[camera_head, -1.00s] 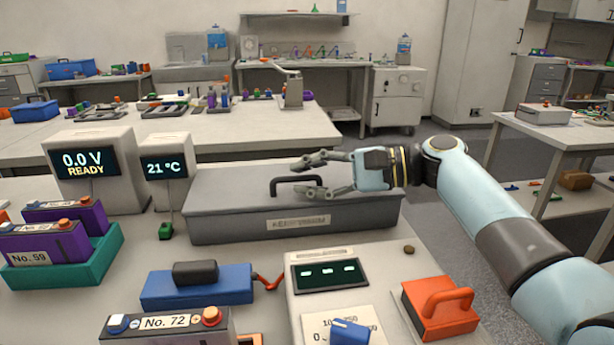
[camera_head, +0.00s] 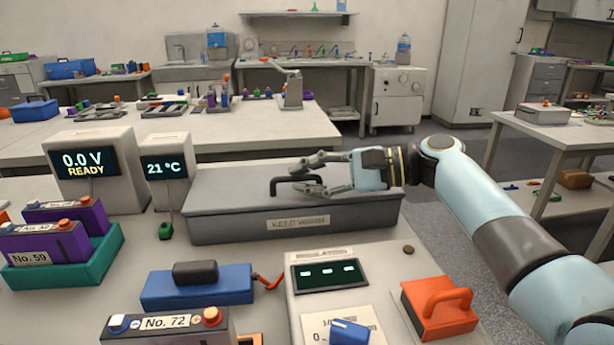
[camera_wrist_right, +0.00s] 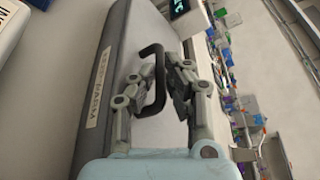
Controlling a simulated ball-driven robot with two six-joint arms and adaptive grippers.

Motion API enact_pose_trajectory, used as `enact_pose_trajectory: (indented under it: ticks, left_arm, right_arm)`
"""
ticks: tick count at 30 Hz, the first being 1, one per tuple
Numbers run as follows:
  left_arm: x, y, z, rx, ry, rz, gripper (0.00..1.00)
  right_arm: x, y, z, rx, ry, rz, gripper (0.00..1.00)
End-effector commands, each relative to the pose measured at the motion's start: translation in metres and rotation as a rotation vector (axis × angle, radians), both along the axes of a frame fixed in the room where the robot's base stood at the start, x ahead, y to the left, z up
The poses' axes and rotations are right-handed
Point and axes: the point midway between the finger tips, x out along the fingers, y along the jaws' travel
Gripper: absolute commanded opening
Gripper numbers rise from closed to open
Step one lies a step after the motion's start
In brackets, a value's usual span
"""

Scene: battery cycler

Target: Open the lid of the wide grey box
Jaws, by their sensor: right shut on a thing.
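The wide grey box (camera_head: 262,226) stands on the near bench with its lid (camera_head: 230,189) down. A paper label (camera_head: 298,222) is on its front face. A black bar handle (camera_head: 283,186) stands up from the lid. My right gripper (camera_head: 305,176) reaches in from the right, low over the lid. In the right wrist view its fingers (camera_wrist_right: 152,84) are shut on the handle (camera_wrist_right: 158,97), one on each side. My left gripper is not in view.
Two display units (camera_head: 97,170) (camera_head: 166,168) stand left of the box. In front are a blue block (camera_head: 197,287), a control panel (camera_head: 330,272) and an orange block with a handle (camera_head: 440,308). A green tray of batteries (camera_head: 75,262) is at left. Air above the lid is clear.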

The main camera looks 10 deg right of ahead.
Motion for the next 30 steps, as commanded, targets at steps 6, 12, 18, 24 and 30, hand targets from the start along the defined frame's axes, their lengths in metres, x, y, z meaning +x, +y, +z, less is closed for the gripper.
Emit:
enact_pose_trajectory:
  ticks: [6,12,18,24,30]
  left_arm:
    - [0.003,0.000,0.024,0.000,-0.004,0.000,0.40]
    - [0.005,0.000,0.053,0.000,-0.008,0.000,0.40]
    - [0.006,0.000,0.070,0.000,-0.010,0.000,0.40]
    - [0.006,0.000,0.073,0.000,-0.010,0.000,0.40]
    - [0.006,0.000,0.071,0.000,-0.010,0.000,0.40]
  right_arm:
    - [0.005,0.000,0.019,0.000,0.077,0.000,0.00]
    - [0.014,0.000,0.039,0.000,0.217,0.000,0.00]
    - [0.027,0.000,0.054,-0.001,0.367,-0.001,0.00]
    - [0.040,0.000,0.064,0.000,0.492,-0.001,0.00]
    - [0.048,0.000,0.070,0.000,0.487,-0.001,0.00]
